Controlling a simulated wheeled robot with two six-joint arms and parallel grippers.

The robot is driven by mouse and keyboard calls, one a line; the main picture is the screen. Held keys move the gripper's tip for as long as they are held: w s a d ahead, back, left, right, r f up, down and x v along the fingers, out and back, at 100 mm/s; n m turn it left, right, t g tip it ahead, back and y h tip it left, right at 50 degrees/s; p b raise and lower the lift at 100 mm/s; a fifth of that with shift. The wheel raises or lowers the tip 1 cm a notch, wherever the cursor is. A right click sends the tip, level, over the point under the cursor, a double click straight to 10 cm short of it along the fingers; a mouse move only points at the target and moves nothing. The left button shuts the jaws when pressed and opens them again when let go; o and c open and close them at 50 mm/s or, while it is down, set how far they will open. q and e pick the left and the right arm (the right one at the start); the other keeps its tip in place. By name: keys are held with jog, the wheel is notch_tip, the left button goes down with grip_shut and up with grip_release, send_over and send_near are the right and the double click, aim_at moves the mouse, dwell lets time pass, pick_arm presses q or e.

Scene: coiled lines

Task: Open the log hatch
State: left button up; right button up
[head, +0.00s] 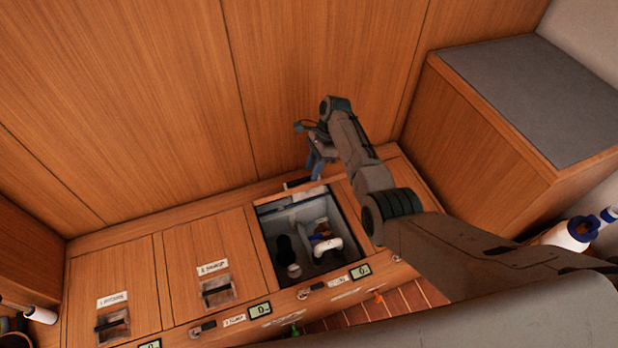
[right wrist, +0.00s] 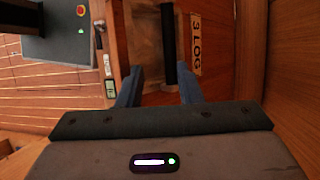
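A square opening (head: 262,222) in the wooden bench top stands uncovered, with white and blue fittings inside its grey well. At its far edge is a dark handle bar (head: 300,183). In the right wrist view the black handle (right wrist: 169,45) lies beside a label reading "3 LOG" (right wrist: 196,45). My right gripper (head: 317,172) is above the far edge, close to the handle. Its blue fingers (right wrist: 160,88) are apart, with the handle between them, nearer the right finger; no clamping contact shows. How the log lid sits is hard to tell. My left gripper is out of view.
Two closed hatches with labels and recessed handles, the first (head: 140,280) and second (head: 232,250), lie to the left. Small displays (head: 260,310) line the front edge. A wooden wall (head: 150,90) rises close behind. A grey-topped box (head: 540,95) stands at right.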

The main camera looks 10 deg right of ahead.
jog(key=v, duration=0.4)
jog(key=shift+d+r, duration=0.15)
jog(key=shift+r, duration=0.15)
jog(key=shift+w, duration=0.1)
